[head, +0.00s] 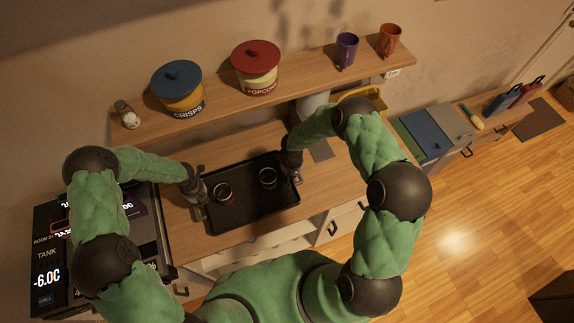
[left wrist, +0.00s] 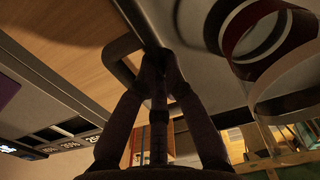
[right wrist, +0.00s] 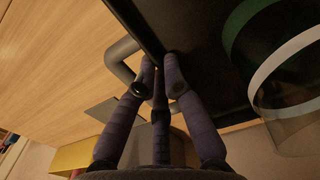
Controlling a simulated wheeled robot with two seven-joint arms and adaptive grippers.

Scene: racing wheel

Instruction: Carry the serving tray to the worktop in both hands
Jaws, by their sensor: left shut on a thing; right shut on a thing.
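The black serving tray (head: 250,208) is over the wooden worktop (head: 328,182) in the head view, with two round cups or rings standing on it. I cannot tell whether it touches the worktop. My left gripper (head: 200,198) is at the tray's left end; in the left wrist view its fingers (left wrist: 160,68) are closed on the tray's handle. My right gripper (head: 294,172) is at the tray's right end; in the right wrist view its fingers (right wrist: 160,75) are closed around the other handle. The fingertips are partly hidden in the head view.
A shelf (head: 215,108) above the worktop holds a crisps tub (head: 180,92), a popcorn tub (head: 257,70), a purple mug (head: 346,50), an orange mug (head: 389,40) and a small shaker (head: 127,115). A dark unit with lit displays (head: 50,255) stands at left.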

